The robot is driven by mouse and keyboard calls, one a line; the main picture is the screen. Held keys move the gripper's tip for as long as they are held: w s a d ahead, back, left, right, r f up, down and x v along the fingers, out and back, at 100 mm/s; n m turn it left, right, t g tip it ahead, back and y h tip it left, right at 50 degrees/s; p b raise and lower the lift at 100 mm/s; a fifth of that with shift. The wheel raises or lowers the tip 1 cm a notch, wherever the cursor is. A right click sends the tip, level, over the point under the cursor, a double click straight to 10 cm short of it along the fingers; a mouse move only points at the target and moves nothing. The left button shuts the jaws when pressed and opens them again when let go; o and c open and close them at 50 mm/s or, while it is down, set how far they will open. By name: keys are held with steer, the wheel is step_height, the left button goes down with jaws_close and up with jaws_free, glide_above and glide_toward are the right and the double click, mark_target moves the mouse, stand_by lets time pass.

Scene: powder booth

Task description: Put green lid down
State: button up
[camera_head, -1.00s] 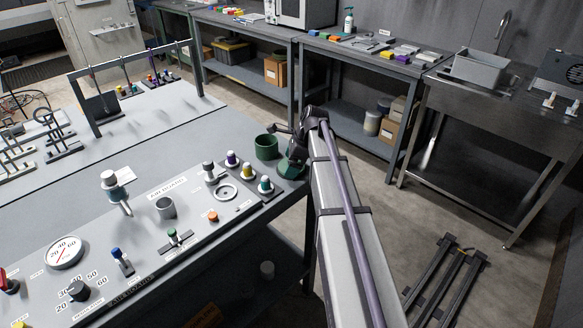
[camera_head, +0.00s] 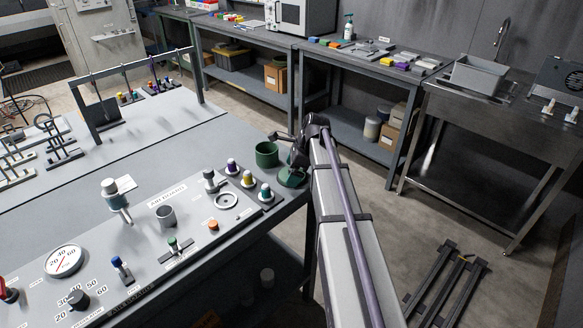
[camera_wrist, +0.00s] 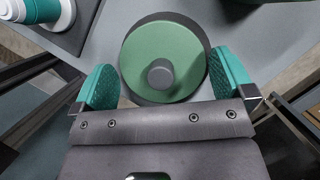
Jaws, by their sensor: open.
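The green lid (camera_head: 292,179) lies at the right end of the grey bench, beside the open green pot (camera_head: 266,155). In the wrist view the round lid (camera_wrist: 145,72) has a grey knob (camera_wrist: 160,73) facing me and a dark edge around it. My gripper (camera_head: 297,158) is just above the lid. In the wrist view its teal-padded fingers (camera_wrist: 166,82) are spread wide on either side of the lid, with a gap around the knob, and hold nothing. The fingertips are hard to make out in the head view.
Purple, yellow and teal-marked white knobs (camera_head: 248,180) stand left of the lid on a dark strip. The control panel (camera_head: 150,255) with a gauge and switches fills the near bench. The bench's right edge is close to the lid. A steel sink table (camera_head: 480,130) stands farther right.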

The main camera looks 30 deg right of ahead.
steer(key=p+v, duration=1)
steer(key=v, duration=0.2)
steer(key=s+a+n+g+h, duration=0.1)
steer(key=s+a+n+h, duration=0.1)
steer(key=s+a+n, duration=0.7)
steer(key=s+a+f+n+g+h, duration=0.1)
steer(key=s+a+n+h, duration=0.1)
steer(key=s+a+n, duration=0.7)
steer(key=a+n, duration=0.5)
steer(key=shift+a+f+b, duration=0.2)
steer(key=shift+f+b, duration=0.05)
steer(key=shift+b, duration=0.1)
steer(key=shift+s, duration=0.15)
